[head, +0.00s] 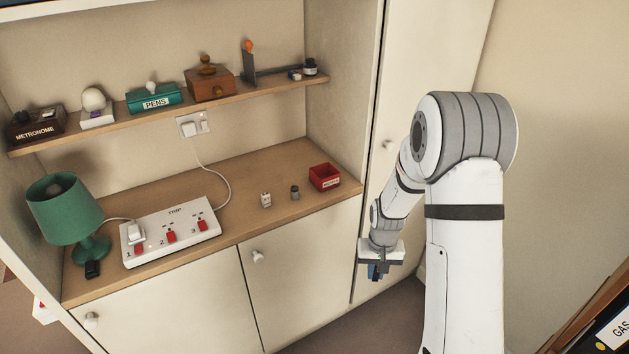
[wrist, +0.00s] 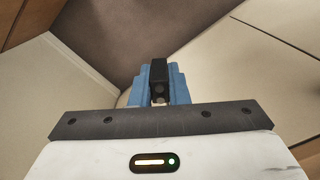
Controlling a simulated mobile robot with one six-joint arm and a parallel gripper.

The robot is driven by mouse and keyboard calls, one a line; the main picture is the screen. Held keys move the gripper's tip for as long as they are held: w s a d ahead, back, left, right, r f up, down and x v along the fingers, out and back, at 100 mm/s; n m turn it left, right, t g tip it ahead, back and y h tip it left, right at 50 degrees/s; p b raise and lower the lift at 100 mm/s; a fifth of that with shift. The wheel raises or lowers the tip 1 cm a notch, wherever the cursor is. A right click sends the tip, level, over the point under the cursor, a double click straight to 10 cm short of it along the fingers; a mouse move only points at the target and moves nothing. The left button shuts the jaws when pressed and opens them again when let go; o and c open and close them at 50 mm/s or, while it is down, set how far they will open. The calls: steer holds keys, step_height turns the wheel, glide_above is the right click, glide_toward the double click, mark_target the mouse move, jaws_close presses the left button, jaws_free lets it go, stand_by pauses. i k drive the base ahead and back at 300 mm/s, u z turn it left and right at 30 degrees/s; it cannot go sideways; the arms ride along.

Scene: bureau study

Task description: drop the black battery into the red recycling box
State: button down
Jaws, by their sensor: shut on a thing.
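My gripper (head: 377,271) is in front of the cabinet, to the right of the desk surface and lower than it. In the wrist view its blue fingers are shut on a black block-like thing, the black battery (wrist: 158,76), with a round grey spot on its near end. The battery is hard to make out in the head view. The red recycling box (head: 325,183) stands on the right end of the wooden desk surface, up and left of my gripper and apart from it. Its top is open; its floor is mostly hidden.
A small dark cylinder (head: 295,192) and a small white block (head: 266,200) stand left of the box. A white power strip (head: 170,230) and green lamp (head: 63,209) are farther left. A loaded shelf (head: 190,103) runs above. A tall cabinet side (head: 370,150) borders the desk.

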mark_target(329, 183)
steer(key=u, duration=0.1)
steer(key=i, duration=1)
steer(key=z, duration=0.05)
